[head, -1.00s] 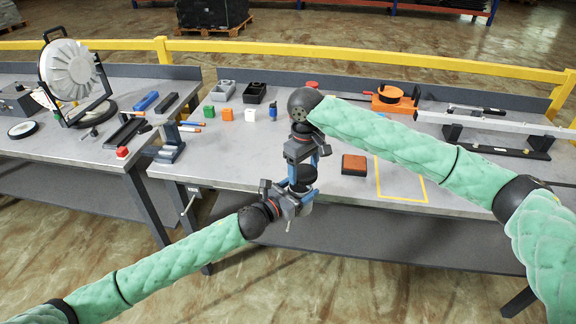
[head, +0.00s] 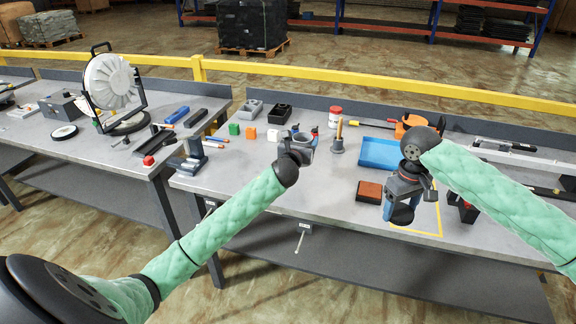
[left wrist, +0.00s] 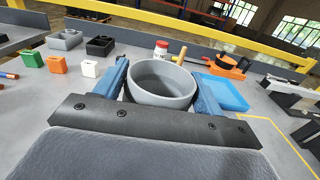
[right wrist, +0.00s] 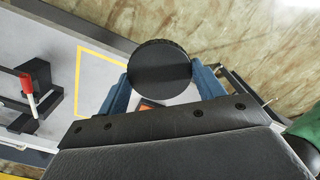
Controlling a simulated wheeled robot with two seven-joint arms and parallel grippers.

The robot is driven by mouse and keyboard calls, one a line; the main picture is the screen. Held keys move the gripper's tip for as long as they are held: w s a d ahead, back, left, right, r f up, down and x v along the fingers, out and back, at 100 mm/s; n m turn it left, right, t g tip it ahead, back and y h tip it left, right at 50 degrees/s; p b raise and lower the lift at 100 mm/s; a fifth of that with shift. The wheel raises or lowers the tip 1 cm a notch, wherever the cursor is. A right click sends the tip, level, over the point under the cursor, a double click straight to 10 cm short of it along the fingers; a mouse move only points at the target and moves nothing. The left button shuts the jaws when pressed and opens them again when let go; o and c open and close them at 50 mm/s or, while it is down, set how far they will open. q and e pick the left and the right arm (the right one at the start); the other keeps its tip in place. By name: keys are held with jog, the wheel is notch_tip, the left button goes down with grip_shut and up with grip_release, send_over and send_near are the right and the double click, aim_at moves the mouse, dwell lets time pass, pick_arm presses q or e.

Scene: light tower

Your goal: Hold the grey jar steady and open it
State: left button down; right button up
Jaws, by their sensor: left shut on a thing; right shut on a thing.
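The grey jar (left wrist: 163,98) is held between the fingers of my left gripper (head: 304,146). Its mouth is open and its inside shows empty in the left wrist view. It is held around the middle of the bench, mostly hidden by the gripper in the head view. My right gripper (head: 402,205) is shut on a round black lid (right wrist: 160,68), which also shows in the head view (head: 402,215). The lid is apart from the jar, over or near the yellow outlined square (head: 438,234) at the bench's front right.
A brown-orange block (head: 369,191) lies left of the yellow outline. A blue tray (head: 380,153), a wooden-handled tool (head: 338,135) and a red-and-white pot (head: 335,117) stand behind. Small coloured blocks (head: 250,133) sit left. The bench's front middle is clear.

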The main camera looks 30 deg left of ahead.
aim_at(399, 211)
notch_tip(399, 211, up, 4)
jog(key=p, duration=0.3)
jog(key=shift+f, duration=0.15)
jog(key=shift+r+p, duration=0.75)
jog(key=shift+p, duration=0.1)
pick_arm(q)
jog(key=a+f, duration=1)
jog(key=shift+w+a, duration=0.1)
pick_arm(e)
jog(key=shift+r, duration=0.1)
pick_arm(q)
jog(key=shift+f, duration=0.2)
pick_arm(e)
jog(key=shift+f, duration=0.2)
pick_arm(q)
jog(key=shift+c, duration=1)
grip_release()
pick_arm(e)
jog(key=shift+r, duration=0.1)
